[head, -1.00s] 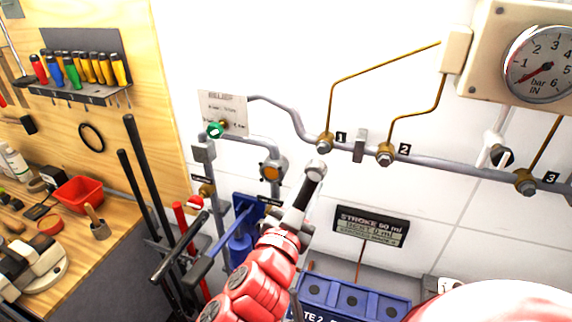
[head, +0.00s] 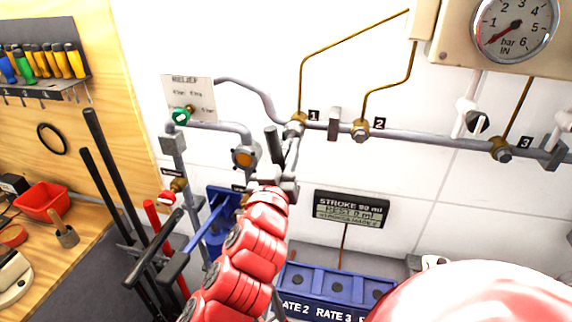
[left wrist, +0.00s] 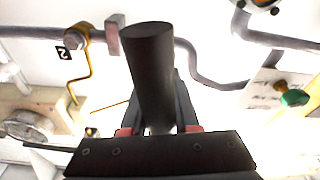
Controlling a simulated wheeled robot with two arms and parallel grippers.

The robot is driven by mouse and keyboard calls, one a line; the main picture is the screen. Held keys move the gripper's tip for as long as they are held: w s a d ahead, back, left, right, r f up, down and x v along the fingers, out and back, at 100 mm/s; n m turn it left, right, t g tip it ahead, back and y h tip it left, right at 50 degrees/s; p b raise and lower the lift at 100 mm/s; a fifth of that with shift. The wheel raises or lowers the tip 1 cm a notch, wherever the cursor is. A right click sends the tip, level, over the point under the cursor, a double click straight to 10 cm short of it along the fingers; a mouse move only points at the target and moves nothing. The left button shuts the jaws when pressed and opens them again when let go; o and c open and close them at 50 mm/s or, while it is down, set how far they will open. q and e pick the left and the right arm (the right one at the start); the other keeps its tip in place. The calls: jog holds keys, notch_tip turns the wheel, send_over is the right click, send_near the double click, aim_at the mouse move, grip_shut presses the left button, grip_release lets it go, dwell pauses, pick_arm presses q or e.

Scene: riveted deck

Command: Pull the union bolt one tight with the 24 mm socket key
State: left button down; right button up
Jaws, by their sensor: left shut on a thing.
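Union bolt one (head: 297,128) is the brass fitting beside the label 1 on the grey pipe. My left gripper (head: 282,168) is just below it in the head view, shut on the socket key. The key's black handle (head: 272,145) stands up there, and it fills the middle of the left wrist view (left wrist: 152,80), between the two fingers. A grey shaft reaches up close to union bolt one; whether the socket sits on the bolt I cannot tell. In the left wrist view the handle hides that bolt. My right gripper is not in view.
Union two (head: 360,130) and union three (head: 501,148) sit farther right on the pipe. A pressure gauge (head: 515,27) is at top right. A green knob (head: 181,116) and an orange-centred fitting (head: 244,157) are to the left. A blue tray (head: 335,282) lies below.

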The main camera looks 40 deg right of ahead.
pick_arm(q)
jog(key=n+b, duration=0.3)
jog(key=b, duration=0.2)
jog(key=n+y+b, duration=0.1)
jog(key=n+b, duration=0.3)
jog(key=b, duration=0.2)
jog(key=n+t+y+b, duration=0.1)
jog(key=n+b, duration=0.3)
jog(key=b, duration=0.2)
jog(key=shift+w+a+f, duration=0.1)
jog(key=shift+w+f, duration=0.05)
jog(key=shift+f, duration=0.15)
jog(key=shift+n+b, duration=0.4)
jog(key=shift+b, duration=0.15)
jog(key=shift+r+n+b, duration=0.25)
jog(key=shift+n+b, duration=0.1)
jog(key=shift+n, duration=0.25)
jog(key=shift+f, duration=0.1)
jog(key=shift+w+d, duration=0.35)
jog(key=shift+d, duration=0.2)
jog(key=shift+w+d, duration=0.35)
jog(key=shift+d, duration=0.2)
dwell(0.6)
jog(key=shift+m, duration=0.6)
